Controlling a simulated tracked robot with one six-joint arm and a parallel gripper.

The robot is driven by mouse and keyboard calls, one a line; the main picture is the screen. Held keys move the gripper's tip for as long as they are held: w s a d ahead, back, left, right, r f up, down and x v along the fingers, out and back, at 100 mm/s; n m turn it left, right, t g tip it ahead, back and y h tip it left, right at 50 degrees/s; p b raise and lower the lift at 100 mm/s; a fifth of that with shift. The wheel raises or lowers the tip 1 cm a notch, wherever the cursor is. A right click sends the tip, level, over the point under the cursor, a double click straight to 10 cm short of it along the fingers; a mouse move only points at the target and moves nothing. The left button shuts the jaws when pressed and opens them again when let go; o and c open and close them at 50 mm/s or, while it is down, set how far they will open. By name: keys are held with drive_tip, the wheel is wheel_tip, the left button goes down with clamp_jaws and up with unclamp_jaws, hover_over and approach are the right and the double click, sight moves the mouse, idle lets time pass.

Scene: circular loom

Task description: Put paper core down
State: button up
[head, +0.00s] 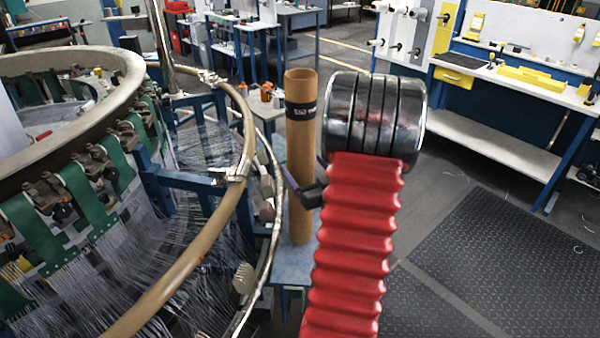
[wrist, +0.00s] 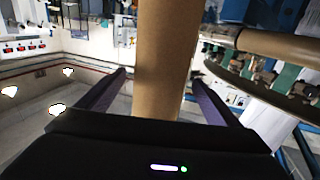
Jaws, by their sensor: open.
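The paper core (head: 300,190) is a tall brown cardboard tube with a black printed band near its top. In the head view it stands upright, its lower end over a small blue-grey table (head: 296,262). My gripper (head: 297,190) is at the tube's lower middle, partly hidden behind my red-sleeved arm. In the wrist view the core (wrist: 165,60) runs between the two dark fingers of my gripper (wrist: 160,88). The fingers are spread to either side, with a gap visible on the left. Whether the right finger touches the tube is hard to tell.
The circular loom (head: 110,70) with its brown rings and threads fills the left, close beside the table. A workbench (head: 510,80) with yellow items stands at the back right. A dark floor mat (head: 500,260) lies at the right on open floor.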

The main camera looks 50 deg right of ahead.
sight(301, 133)
drive_tip(key=shift+x, duration=1.45)
drive_tip(key=shift+c, duration=0.4)
drive_tip(key=c, duration=1.7)
drive_tip(key=shift+r, duration=0.1)
drive_tip(key=shift+r, duration=4.95)
